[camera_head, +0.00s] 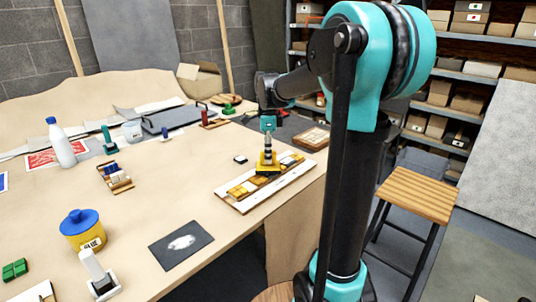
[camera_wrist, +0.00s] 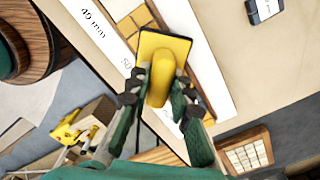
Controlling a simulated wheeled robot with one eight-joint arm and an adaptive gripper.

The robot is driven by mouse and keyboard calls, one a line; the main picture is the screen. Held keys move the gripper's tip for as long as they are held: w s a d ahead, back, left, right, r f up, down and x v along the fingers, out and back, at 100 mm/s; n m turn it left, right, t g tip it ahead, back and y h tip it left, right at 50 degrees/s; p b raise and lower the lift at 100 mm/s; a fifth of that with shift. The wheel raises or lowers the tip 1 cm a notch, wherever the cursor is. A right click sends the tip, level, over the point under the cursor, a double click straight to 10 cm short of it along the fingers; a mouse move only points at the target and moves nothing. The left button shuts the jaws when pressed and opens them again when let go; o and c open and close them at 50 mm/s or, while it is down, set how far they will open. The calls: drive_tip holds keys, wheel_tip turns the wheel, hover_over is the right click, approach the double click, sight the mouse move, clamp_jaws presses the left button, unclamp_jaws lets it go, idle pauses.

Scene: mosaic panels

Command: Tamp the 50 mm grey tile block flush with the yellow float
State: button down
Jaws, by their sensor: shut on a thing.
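The yellow float (camera_head: 267,168) is over the tiled strip of the white panel board (camera_head: 240,207). My gripper (camera_head: 267,150) is above it and shut on its upright handle. In the wrist view the float's yellow plate (camera_wrist: 152,46) lies ahead of my fingers, and the handle is between them. Part of the tile row is hidden under the float; I cannot tell if the plate touches the tiles. The board shows "40 mm" and a partly covered mark beside the row. I cannot pick out the 50 mm grey tile block among the tiles.
A small dark block with a white label (camera_head: 240,159) lies on the table left of the board; it also shows in the wrist view (camera_wrist: 263,10). A framed tile tray (camera_head: 310,138) is behind right. A yellow tub (camera_head: 83,232) and dark mat (camera_head: 181,244) stand front left.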

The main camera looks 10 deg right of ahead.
drive_tip(key=shift+f, duration=0.7)
idle(1.8)
drive_tip(key=shift+r, duration=3.5)
